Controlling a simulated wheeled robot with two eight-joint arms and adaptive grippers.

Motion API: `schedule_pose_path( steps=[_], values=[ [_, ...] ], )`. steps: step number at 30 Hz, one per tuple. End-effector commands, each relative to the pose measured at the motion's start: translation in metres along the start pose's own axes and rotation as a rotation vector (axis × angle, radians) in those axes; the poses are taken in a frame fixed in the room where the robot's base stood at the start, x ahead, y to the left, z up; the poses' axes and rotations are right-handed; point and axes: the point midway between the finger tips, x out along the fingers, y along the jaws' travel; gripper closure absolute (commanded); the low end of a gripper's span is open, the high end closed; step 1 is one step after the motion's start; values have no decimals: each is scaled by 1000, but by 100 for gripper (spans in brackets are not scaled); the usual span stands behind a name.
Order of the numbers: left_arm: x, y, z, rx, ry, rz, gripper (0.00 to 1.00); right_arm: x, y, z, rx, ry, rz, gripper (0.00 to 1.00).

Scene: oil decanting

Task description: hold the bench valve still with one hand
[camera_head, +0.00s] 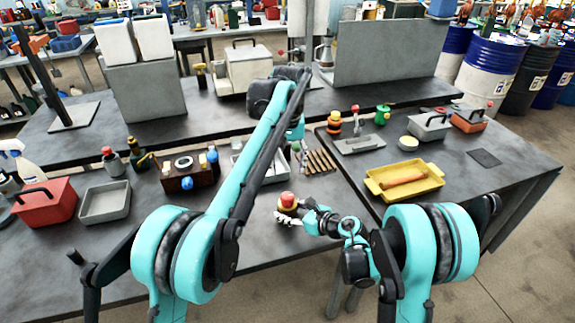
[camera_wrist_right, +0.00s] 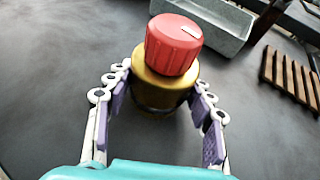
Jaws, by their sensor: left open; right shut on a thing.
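The bench valve (camera_head: 287,200), a brass body with a red knob, stands upright on the dark bench near the front middle. In the right wrist view its red knob (camera_wrist_right: 174,45) sits above the gold body (camera_wrist_right: 165,85). My right gripper (camera_head: 288,216) is low around the body, with one purple-padded finger on each side; it is shut on the valve in the right wrist view (camera_wrist_right: 163,95). The knob is clear of the fingers. My left gripper (camera_head: 299,153) hangs beyond the valve, above the bench, open and apart from it; its fingers are small and partly hidden.
A yellow tray (camera_head: 376,186) with a brown cylinder stands to the right. A slatted wooden rack (camera_head: 321,161) and a grey tray (camera_wrist_right: 210,18) lie behind the valve. A brown wooden box (camera_head: 178,184) and red toolbox (camera_head: 45,209) are left. Bench around the valve is bare.

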Motion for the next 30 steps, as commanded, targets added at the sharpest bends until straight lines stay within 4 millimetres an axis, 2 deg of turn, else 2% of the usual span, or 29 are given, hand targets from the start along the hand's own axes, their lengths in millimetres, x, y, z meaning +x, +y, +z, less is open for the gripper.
schedule_pose_path(
  steps=[5, 6, 8, 20, 23, 30],
  values=[
    [0, 0, 0, 0, 0, 0, 42, 0, 0, 0, -1, 0, 0, 94],
    [0, 0, 0, 0, 0, 0, 42, 0, 0, 0, -1, 0, 0, 39],
    [0, 0, 0, 0, 0, 0, 42, 0, 0, 0, -1, 0, 0, 24],
    [0, 0, 0, 0, 0, 0, 42, -6, 0, 0, 0, 0, -1, 23],
    [0, 0, 0, 0, 0, 0, 42, -20, -1, 0, 0, 0, -4, 23],
    [0, 0, 0, 0, 0, 0, 42, -72, -1, 0, 2, 0, -4, 23]
  ],
)
